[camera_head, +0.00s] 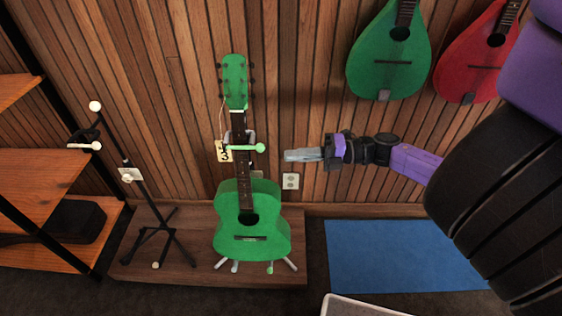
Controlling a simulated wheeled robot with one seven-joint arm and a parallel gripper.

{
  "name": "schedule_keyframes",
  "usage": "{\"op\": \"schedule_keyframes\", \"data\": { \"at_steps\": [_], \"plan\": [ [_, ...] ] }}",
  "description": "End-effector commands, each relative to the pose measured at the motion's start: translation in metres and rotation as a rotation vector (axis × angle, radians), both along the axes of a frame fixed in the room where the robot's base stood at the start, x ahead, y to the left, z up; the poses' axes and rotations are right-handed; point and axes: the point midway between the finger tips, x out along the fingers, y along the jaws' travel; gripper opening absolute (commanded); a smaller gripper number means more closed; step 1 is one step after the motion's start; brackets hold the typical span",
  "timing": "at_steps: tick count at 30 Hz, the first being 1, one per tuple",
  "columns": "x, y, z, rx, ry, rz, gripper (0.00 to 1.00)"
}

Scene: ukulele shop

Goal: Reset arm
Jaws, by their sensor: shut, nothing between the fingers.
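My gripper (301,155) reaches in from the right on my black and purple arm. Its grey fingers are shut with nothing between them and point left. In the picture it is just right of the neck of a green ukulele (252,221). A gap shows between the fingertips and the ukulele. The ukulele stands upright on a stand with light feet, and a tag (223,151) hangs from its head.
The ukulele and an empty black stand (146,198) are on a low wooden platform (290,270). A shelf (45,176) is at the left. A green instrument (365,70) and a red one (462,75) hang on the wall. A blue mat (400,255) lies at the right.

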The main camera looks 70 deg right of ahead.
Motion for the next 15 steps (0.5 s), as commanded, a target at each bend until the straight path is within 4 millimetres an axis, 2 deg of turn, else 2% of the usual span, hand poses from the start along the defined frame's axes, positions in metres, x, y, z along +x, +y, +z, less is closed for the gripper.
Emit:
{"op": "schedule_keyframes", "data": {
  "at_steps": [6,15],
  "plan": [
    [-0.017,-0.019,0.001,0.001,0.001,0.002,0.0],
    [-0.021,-0.023,0.003,0.001,-0.002,0.002,0.0]
  ]
}}
